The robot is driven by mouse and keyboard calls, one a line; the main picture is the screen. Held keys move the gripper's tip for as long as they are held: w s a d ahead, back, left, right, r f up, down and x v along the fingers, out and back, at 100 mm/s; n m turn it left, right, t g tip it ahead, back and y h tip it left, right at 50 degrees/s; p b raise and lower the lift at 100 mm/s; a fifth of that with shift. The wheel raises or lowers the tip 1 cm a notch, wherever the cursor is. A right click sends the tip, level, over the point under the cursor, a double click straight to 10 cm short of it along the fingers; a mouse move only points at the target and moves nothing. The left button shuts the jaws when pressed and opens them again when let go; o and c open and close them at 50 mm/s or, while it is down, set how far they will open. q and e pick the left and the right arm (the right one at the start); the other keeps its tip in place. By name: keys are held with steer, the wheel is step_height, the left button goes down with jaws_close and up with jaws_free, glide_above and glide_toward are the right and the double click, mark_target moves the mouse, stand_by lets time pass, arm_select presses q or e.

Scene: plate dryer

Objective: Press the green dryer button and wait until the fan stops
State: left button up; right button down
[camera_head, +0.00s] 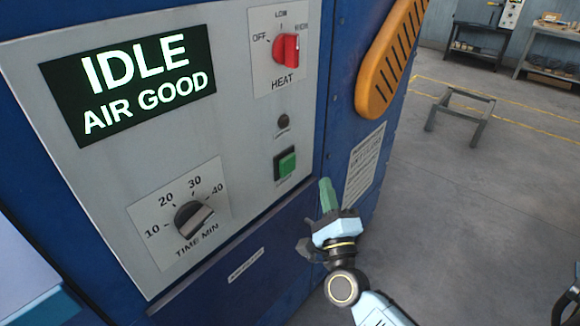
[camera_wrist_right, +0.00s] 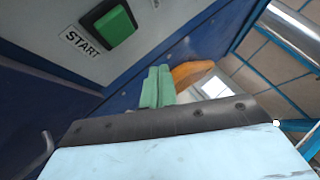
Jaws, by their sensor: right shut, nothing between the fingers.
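The green button (camera_head: 285,165) sits in a dark square frame at the lower right of the grey control panel (camera_head: 245,130). It also shows in the right wrist view (camera_wrist_right: 108,28), beside a label reading START. The display (camera_head: 132,82) reads IDLE and AIR GOOD. My right gripper (camera_head: 326,184) is shut and empty, its green fingertips right of and a little below the button in the head view, apart from it. In the wrist view its fingers (camera_wrist_right: 157,75) point up, right of the button. My left gripper is not clearly in view.
A red heat knob (camera_head: 286,49) and a black timer knob (camera_head: 194,218) are on the panel. An orange handle (camera_head: 391,58) juts from the blue cabinet (camera_head: 345,60) above my right gripper. Open floor and a small stand (camera_head: 461,112) lie to the right.

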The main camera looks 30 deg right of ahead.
mark_target(293, 161)
arm_select(q)
steer(key=shift+a+f+b, duration=0.6)
steer(key=shift+a, duration=0.35)
arm_select(e)
steer(key=w+a, duration=0.2)
steer(key=w, duration=0.4)
steer(key=shift+a, duration=0.35)
arm_select(q)
steer(key=shift+w+d, duration=0.1)
steer(key=shift+d, duration=0.2)
arm_select(e)
steer(key=shift+w, duration=0.1)
stand_by(0.4)
arm_select(q)
steer(key=shift+f, duration=0.1)
arm_select(e)
steer(key=shift+w+a, duration=0.15)
steer(key=shift+w, duration=0.25)
arm_select(q)
steer(key=shift+f, duration=0.15)
arm_select(e)
steer(key=shift+w+a, duration=0.2)
steer(key=shift+w, duration=0.25)
stand_by(0.4)
steer(key=shift+s, duration=0.1)
arm_select(q)
steer(key=shift+r, duration=0.25)
arm_select(e)
steer(key=shift+s+d, duration=0.35)
steer(key=shift+s, duration=0.4)
